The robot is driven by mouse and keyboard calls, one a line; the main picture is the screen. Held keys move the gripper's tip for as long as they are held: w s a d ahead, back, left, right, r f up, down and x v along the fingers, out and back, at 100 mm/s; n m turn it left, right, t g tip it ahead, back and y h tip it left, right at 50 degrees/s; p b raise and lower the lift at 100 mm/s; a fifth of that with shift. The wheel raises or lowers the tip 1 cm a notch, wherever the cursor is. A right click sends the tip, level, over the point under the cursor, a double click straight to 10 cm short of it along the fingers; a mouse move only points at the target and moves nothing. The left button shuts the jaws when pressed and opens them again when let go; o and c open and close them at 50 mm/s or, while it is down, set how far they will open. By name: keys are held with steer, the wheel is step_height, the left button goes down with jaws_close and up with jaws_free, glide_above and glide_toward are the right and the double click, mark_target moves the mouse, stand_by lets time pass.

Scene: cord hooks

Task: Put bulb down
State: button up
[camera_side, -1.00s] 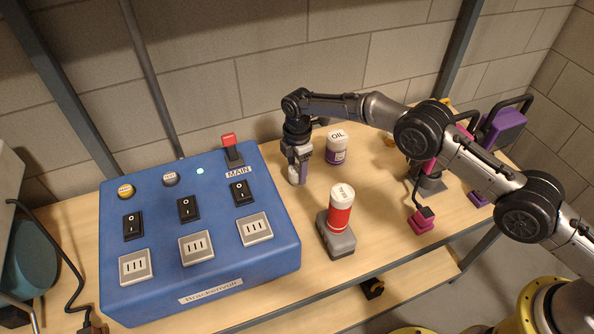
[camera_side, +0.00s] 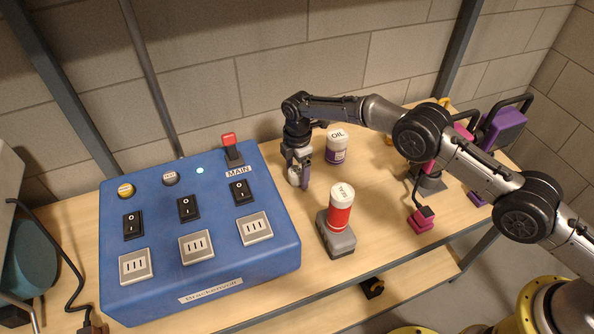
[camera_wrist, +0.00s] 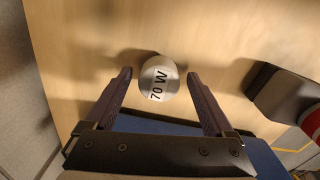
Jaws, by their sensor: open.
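The bulb (camera_side: 293,178) is a small whitish thing low at my gripper in the side view, right of the blue panel. In the wrist view the bulb (camera_wrist: 158,78) shows its round pale top, marked "70 W", over the wooden tabletop. My gripper (camera_wrist: 159,76) is open, with one dark finger on each side of the bulb and a visible gap on both sides. In the side view my gripper (camera_side: 299,179) points down over the table. The bulb's underside is hidden, but it appears to stand on the tabletop (camera_side: 385,190).
The blue panel (camera_side: 150,285) with switches and sockets is close on the left. A red-and-white can (camera_side: 341,212) stands on a grey block (camera_side: 338,242) in front. A purple-and-white OIL can (camera_side: 336,147) is behind to the right.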

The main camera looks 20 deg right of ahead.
step_height(320, 180, up, 12)
stand_by(0.4)
steer(key=shift+r, duration=0.15)
step_height(320, 180, up, 14)
steer(key=m+t, duration=0.1)
steer(key=m, duration=0.3)
glide_above(297, 171)
steer(key=s+d, duration=0.3)
steer(key=d, duration=0.5)
steer(key=s+d+r+m+t, duration=0.2)
steer(key=s+d+r+m, duration=0.4)
steer(key=s+d+r, duration=0.45)
steer(key=s+d+r+m+t, duration=0.1)
steer(key=s+d+r+m, duration=0.1)
steer(key=s, duration=0.6)
steer(key=s+d+r+m, duration=0.1)
steer(key=s+d+m, duration=0.2)
steer(key=s, duration=0.4)
steer(key=s+d+f+m, duration=0.1)
steer(key=s+f+m, duration=0.1)
steer(key=s, duration=0.5)
steer(key=s+d+f+m+t, duration=0.1)
steer(key=s+d+f+m, duration=0.1)
steer(key=s, duration=0.5)
steer(key=shift+f+m, duration=0.4)
steer(key=shift+f, duration=0.5)
